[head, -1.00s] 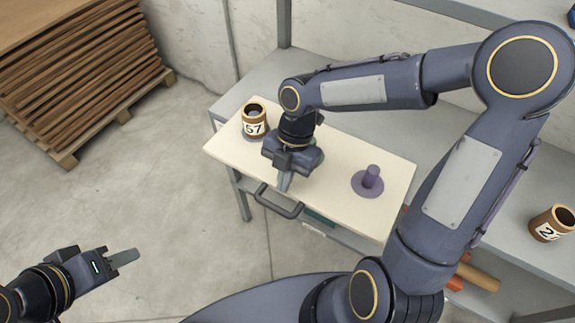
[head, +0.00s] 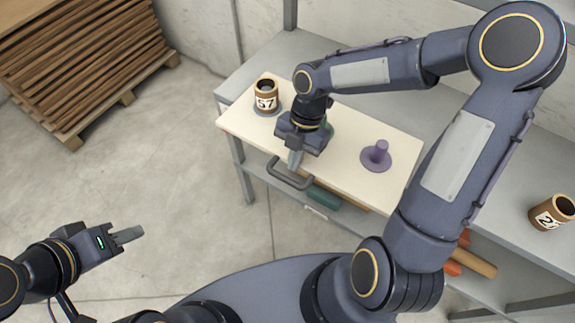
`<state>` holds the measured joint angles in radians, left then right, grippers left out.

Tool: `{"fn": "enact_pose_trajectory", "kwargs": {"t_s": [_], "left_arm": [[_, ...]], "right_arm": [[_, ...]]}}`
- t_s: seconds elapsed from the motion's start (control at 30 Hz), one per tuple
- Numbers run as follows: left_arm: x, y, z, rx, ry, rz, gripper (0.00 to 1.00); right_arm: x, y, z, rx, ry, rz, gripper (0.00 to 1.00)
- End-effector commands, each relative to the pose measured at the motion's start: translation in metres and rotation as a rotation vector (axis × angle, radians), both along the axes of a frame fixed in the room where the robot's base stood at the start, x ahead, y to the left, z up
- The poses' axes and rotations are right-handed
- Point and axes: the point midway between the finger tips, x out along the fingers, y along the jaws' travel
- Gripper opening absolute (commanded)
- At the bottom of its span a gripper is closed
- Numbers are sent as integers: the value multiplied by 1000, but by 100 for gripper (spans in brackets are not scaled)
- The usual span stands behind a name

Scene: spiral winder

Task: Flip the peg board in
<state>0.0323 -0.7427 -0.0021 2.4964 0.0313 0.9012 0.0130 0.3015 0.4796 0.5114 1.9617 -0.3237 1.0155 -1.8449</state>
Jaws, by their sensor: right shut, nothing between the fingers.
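The cream peg board (head: 345,146) lies on the grey bench. A dark handle (head: 290,175) is fixed at its front edge. A brown cup marked 57 (head: 266,97) stands at its left end, on a grey disc. A purple peg (head: 381,150) on a round base stands bare near the right end. Something green behind my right gripper is mostly hidden. My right gripper (head: 295,161) is shut and empty, pointing down at the board's front edge by the handle; contact cannot be told. My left gripper (head: 130,236) is over the floor at the left, seen side-on.
A second brown cup (head: 552,212) stands on the grey bench (head: 490,170) at the right. Green (head: 323,196) and orange rolls (head: 475,260) lie on the shelf below. A pallet of brown boards (head: 80,65) stands at the back left. The floor between is clear.

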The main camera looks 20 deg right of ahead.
Motion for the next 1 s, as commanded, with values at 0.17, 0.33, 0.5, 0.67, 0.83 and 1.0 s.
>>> {"fn": "enact_pose_trajectory", "kwargs": {"t_s": [0.17, 0.33, 0.5, 0.67, 0.83, 1.0], "left_arm": [[0, 0, 16, 0, 0, 0, 36], [0, 0, 25, 0, 0, 0, 36], [0, 0, 30, 0, 0, 0, 36], [0, 0, 33, 0, 0, 0, 36], [0, 0, 33, 0, 0, 0, 36], [0, 0, 33, 0, 0, 0, 36]], "right_arm": [[27, -32, 3, -1, 0, -7, 0], [49, -57, 2, -1, 0, -5, 0], [65, -77, 1, -1, -1, -3, 0], [74, -86, 1, -1, -1, -2, 0], [77, -90, 0, -1, 0, -1, 0], [77, -91, 0, -2, -2, -1, 0]]}}
